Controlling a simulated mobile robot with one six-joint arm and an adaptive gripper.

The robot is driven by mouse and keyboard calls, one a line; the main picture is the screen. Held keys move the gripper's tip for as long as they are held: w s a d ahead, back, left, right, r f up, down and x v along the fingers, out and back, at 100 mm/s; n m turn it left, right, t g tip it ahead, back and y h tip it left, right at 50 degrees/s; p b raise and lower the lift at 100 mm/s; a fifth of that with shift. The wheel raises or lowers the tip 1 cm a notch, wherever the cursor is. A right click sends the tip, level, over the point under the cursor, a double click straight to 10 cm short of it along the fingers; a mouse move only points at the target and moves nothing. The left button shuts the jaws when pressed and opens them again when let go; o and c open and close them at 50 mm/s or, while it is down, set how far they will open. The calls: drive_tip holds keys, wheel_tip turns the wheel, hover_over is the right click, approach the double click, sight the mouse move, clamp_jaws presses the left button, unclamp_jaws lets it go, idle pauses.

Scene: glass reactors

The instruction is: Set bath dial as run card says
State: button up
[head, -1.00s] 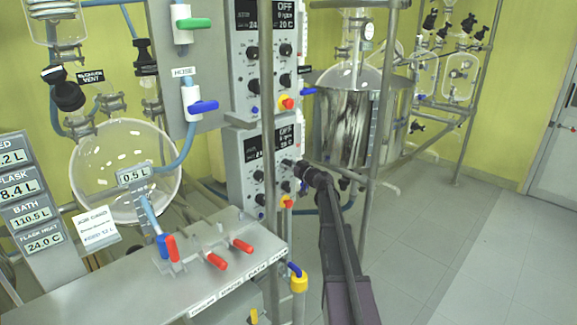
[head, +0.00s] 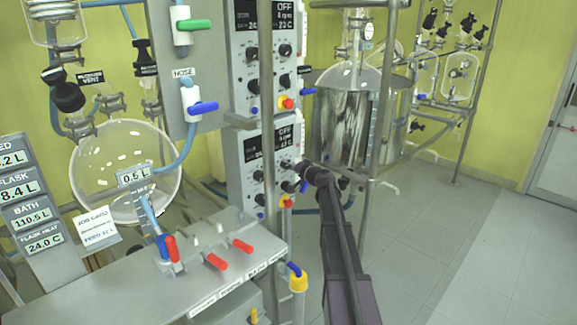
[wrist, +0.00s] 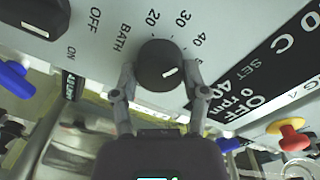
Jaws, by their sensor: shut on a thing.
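The bath dial (wrist: 158,62) is a round black knob with a white pointer mark, beside the word BATH and numbers 20, 30 and 40. Its pointer faces the lower right in the wrist view, past the 40. My gripper (wrist: 161,78) is shut on the dial, one finger on each side. In the head view, my gripper (head: 302,170) reaches the right side of the lower control panel (head: 236,178), hiding the dial. The panel's display (head: 268,148) shows OFF above small figures I cannot read surely.
Another black knob (wrist: 42,12) is near OFF and ON. A red stop button (wrist: 292,138) is at lower right in the wrist view. Below the panel is a bench (head: 150,290) with red-handled valves (head: 216,261). Open floor (head: 440,250) lies at right.

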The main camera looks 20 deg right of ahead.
drive_tip(key=m, duration=0.5)
drive_tip(key=shift+w, duration=0.1)
drive_tip(key=m, duration=0.4)
drive_tip(key=shift+f+m+y, duration=0.15)
drive_tip(key=shift+m+y, duration=0.15)
drive_tip(key=shift+y, duration=0.1)
drive_tip(key=m, duration=0.4)
drive_tip(key=shift+f+b, duration=0.1)
drive_tip(key=shift+b, duration=0.3)
drive_tip(key=m, duration=0.4)
drive_tip(key=shift+m+y, duration=0.3)
drive_tip(key=shift+m, duration=0.1)
drive_tip(key=m+b, duration=0.1)
drive_tip(key=m, duration=0.6)
drive_tip(key=shift+a, duration=0.1)
drive_tip(key=m, duration=0.6)
drive_tip(key=shift+a+t, duration=0.1)
drive_tip(key=shift+t, duration=0.2)
drive_tip(key=shift+m, duration=0.4)
